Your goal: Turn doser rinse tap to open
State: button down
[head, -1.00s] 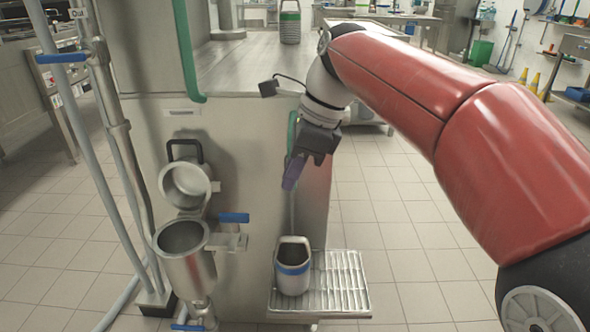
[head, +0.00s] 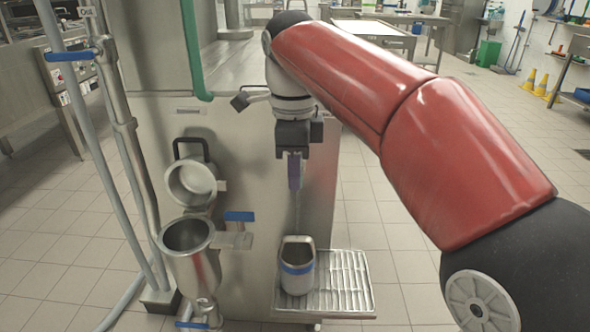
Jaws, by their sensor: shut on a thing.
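A blue lever (head: 239,216) sits beside the steel funnel-shaped vessel (head: 188,237), well left of my gripper. Another blue lever (head: 70,55) is on the upright pipe at the left. I cannot tell from the view which one is the doser rinse tap.
A grey cup with a blue band (head: 297,268) stands on a slatted steel tray (head: 340,299). The vessel's round lid (head: 190,183) is raised. The cabinet (head: 243,130) fills the middle. Tiled floor (head: 380,215) lies open at right.

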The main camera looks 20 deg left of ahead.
jog(key=c, duration=1.5)
grip_release()
jog(key=shift+r, duration=0.1)
notch_tip(320, 180, up, 6)
jog(key=shift+a+r, duration=0.1)
jog(key=shift+r, duration=0.65)
